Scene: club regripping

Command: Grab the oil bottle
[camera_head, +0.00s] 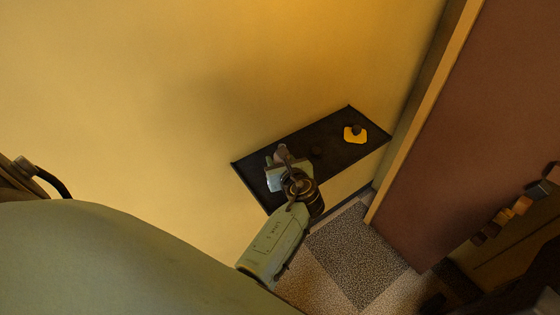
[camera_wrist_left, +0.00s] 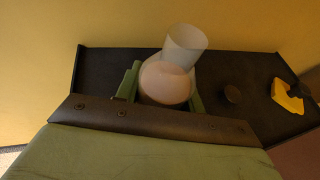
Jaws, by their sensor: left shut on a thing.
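My left gripper (camera_head: 284,166) is over the left half of a dark wall shelf (camera_head: 335,128). In the left wrist view its green fingers (camera_wrist_left: 166,92) are shut on either side of a rounded, pinkish bottle (camera_wrist_left: 165,84), which I take for the oil bottle. A pale, translucent cylindrical part (camera_wrist_left: 186,45) extends from it, tilted to the right. In the head view the bottle (camera_head: 283,152) shows only as a small pinkish-brown shape at the gripper. Its underside is hidden, so I cannot tell whether it touches the shelf. My right gripper is not in view.
A yellow object with a dark part (camera_head: 355,137) sits on the shelf's right half. A small dark round thing (camera_wrist_left: 232,93) lies between it and the gripper. A yellow wall (camera_head: 180,80) backs the shelf. A reddish-brown panel (camera_head: 480,120) stands to the right.

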